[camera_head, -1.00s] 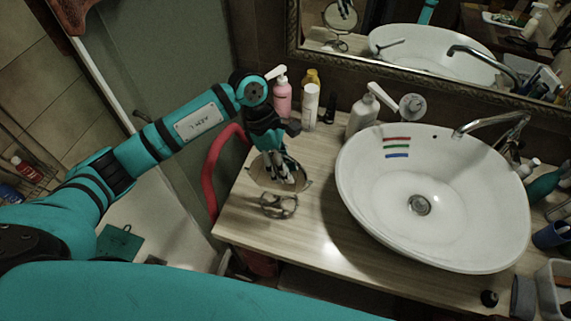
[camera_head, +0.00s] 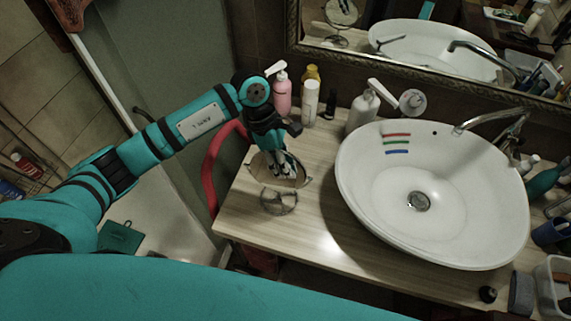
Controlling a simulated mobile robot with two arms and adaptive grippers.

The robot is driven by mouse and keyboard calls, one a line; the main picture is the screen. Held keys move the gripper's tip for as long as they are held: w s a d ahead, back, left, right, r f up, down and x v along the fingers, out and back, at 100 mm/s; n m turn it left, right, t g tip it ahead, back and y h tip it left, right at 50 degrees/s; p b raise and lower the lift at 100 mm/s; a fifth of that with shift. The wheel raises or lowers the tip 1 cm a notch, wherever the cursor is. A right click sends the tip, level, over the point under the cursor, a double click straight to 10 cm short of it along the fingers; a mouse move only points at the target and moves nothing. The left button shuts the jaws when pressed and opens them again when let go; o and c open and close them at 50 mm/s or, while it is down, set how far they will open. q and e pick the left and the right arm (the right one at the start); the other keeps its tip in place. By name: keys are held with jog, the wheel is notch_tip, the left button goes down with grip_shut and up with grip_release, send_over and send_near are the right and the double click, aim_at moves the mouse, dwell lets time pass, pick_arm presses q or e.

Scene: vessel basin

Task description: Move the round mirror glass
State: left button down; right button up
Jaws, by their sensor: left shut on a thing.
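The round mirror glass (camera_head: 295,178) is at the left part of the wooden counter, on a stand with a ring-shaped wire base (camera_head: 279,203). My left gripper (camera_head: 284,170) reaches down to the glass from above. It is shut on the glass and its fingers cover part of it. My right gripper is not in view.
A white oval basin (camera_head: 470,225) with a metal tap (camera_head: 497,122) stands to the right on the counter (camera_head: 310,232). A pink bottle (camera_head: 282,97), a white bottle (camera_head: 310,104) and a white pump bottle (camera_head: 362,112) stand behind my gripper. The counter's front left is clear.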

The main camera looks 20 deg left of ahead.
pick_arm(q)
jog(key=shift+w+f+b, duration=0.1)
jog(key=shift+f+b, duration=0.1)
jog(key=shift+b, duration=0.25)
jog(key=g+b, duration=0.1)
jog(key=b, duration=0.1)
jog(key=g+b, duration=0.1)
jog(key=b, duration=0.1)
jog(key=n+g+b, duration=0.1)
jog(key=g+b, duration=0.1)
jog(key=shift+w, duration=0.3)
jog(key=c, duration=1.4)
grip_release()
jog(key=shift+w+a, duration=0.1)
jog(key=shift+r, duration=0.1)
